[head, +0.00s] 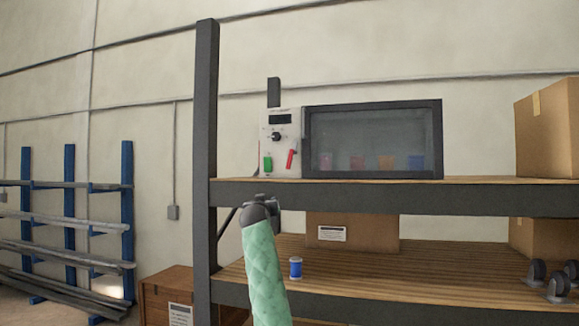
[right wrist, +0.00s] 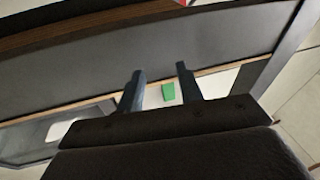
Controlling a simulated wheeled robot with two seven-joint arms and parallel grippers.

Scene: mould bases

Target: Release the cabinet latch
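A glass-fronted cabinet (head: 372,138) stands on the upper shelf. At its left is a white control panel (head: 282,120) with a dark display, a dark knob (head: 276,136), a green switch (head: 268,163) and a tilted red lever (head: 291,158). I cannot tell which part is the latch. My right gripper (head: 262,202) is at the end of the green-sleeved arm, in front of the shelf edge below the panel. In the right wrist view the gripper (right wrist: 160,84) has its fingers apart and nothing between them; a green part (right wrist: 168,92) shows beyond, in the gap. My left gripper is out of view.
The upper shelf's dark front beam (head: 400,197) runs behind my gripper, and a dark post (head: 206,160) stands to its left. Cardboard boxes (head: 548,130) (head: 352,231) and a blue spool (head: 296,268) sit on the shelves. Coloured containers (head: 386,161) show behind the glass.

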